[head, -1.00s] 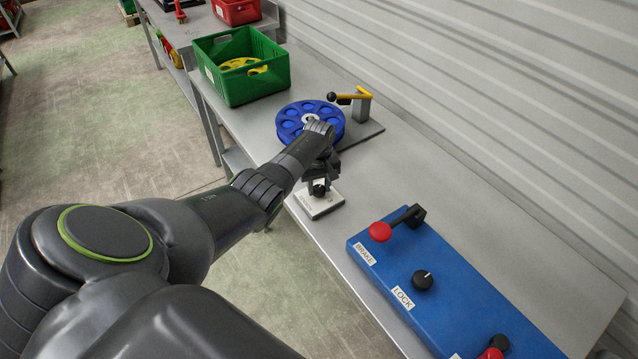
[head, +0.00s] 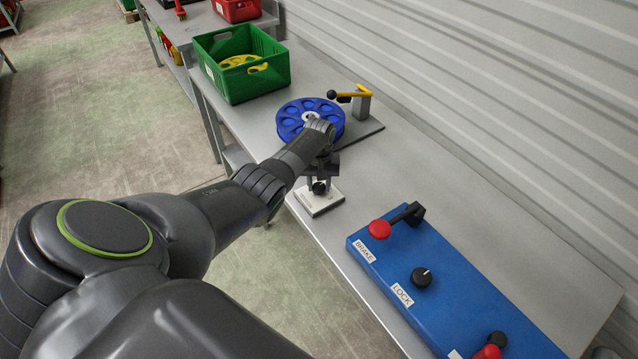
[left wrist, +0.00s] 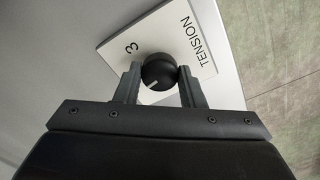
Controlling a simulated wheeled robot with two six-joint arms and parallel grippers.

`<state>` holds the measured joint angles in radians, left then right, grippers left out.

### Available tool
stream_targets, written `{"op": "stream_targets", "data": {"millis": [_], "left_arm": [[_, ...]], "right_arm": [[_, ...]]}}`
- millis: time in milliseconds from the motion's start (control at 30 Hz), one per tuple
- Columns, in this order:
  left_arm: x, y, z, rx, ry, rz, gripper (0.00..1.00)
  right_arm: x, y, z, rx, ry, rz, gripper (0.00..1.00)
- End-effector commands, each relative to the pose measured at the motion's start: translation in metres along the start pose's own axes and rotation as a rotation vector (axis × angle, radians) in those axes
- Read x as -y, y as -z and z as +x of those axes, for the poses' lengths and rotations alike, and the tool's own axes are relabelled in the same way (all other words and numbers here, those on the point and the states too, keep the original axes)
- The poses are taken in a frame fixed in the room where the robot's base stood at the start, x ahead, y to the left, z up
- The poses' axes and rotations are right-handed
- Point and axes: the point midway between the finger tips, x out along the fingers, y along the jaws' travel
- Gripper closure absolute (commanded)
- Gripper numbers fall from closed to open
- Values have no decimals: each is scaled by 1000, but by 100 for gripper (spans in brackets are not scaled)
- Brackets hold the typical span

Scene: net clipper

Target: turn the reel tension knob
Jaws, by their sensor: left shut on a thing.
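The black tension knob (head: 320,188) stands on a white plate (head: 322,206) at the table's front edge. In the left wrist view the knob (left wrist: 159,72) shows a white pointer line toward its lower left. The plate there (left wrist: 203,22) reads TENSION and 3. My left gripper (head: 319,182) comes down over the plate. In the left wrist view its two fingers (left wrist: 160,83) are closed on opposite sides of the knob. My right gripper is not in view.
A blue reel (head: 296,117) sits behind my gripper, beside a yellow lever (head: 352,97) on a post. A blue panel (head: 440,290) with red-knobbed levers and a LOCK knob (head: 421,277) is at right. A green crate (head: 243,87) stands at the far left of the table.

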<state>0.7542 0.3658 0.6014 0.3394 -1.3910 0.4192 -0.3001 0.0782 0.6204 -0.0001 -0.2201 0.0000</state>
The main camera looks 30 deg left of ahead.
Motion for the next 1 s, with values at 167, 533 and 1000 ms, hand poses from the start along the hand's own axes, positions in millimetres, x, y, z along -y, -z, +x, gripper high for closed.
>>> {"op": "stream_targets", "data": {"millis": [167, 533, 1000], "left_arm": [[0, 1, -1, -3, -1, 0, 58], [0, 0, -1, -1, 0, -1, 42], [0, 1, -54, -5, -1, 0, 42]], "right_arm": [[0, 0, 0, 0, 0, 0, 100], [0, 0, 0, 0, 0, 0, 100], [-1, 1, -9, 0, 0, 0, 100]]}}
